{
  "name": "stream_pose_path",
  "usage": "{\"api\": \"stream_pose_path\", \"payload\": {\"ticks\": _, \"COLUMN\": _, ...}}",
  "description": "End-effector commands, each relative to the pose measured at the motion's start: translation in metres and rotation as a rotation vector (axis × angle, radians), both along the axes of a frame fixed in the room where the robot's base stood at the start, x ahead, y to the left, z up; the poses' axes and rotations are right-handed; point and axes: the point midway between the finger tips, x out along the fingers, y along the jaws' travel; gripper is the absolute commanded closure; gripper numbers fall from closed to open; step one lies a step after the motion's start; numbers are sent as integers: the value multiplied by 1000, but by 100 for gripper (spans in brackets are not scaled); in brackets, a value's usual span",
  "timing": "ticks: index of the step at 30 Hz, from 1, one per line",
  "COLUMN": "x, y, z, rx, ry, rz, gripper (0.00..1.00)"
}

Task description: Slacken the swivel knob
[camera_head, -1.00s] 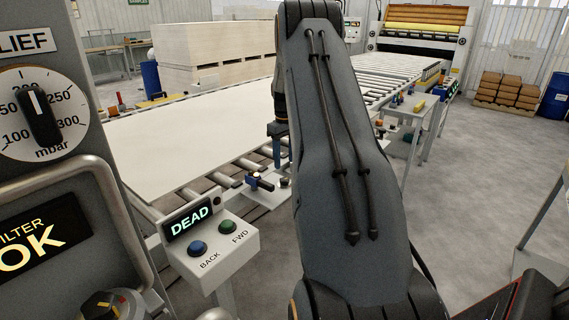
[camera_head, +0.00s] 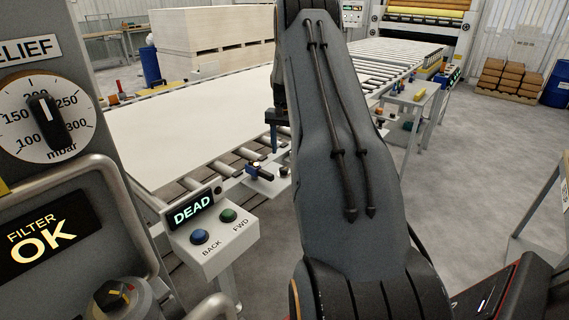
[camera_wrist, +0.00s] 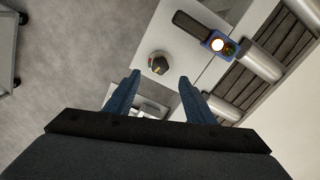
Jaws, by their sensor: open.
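A dark faceted knob with small coloured marks, seemingly the swivel knob (camera_wrist: 158,64), stands on a pale plate (camera_wrist: 178,45) in the wrist view. My gripper (camera_wrist: 159,80) is open, with its two blue fingers apart. The knob appears between and just beyond the fingertips, and nothing is held. I cannot tell the exact gap to it. In the head view my gripper (camera_head: 273,150) points down over the conveyor's near edge, above the small plate, partly hidden by my arm.
Beside the knob is a blue sensor (camera_wrist: 218,43) with a lit spot. Rollers (camera_wrist: 258,62) lie to the right. In the head view a control box (camera_head: 210,235) reading DEAD stands in front, and a cabinet with a FILTER OK display (camera_head: 45,238) is at left.

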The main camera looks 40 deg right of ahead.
Motion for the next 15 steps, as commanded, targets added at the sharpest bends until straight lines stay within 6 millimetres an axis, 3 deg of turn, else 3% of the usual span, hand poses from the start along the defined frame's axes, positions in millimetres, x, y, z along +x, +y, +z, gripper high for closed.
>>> {"api": "stream_pose_path", "payload": {"ticks": 8, "x": 0, "y": 0, "z": -9, "rx": 0, "ry": 0, "rz": -84, "gripper": 51}}
{"api": "stream_pose_path", "payload": {"ticks": 15, "x": -1, "y": 0, "z": -45, "rx": 1, "ry": 3, "rz": -82, "gripper": 51}}
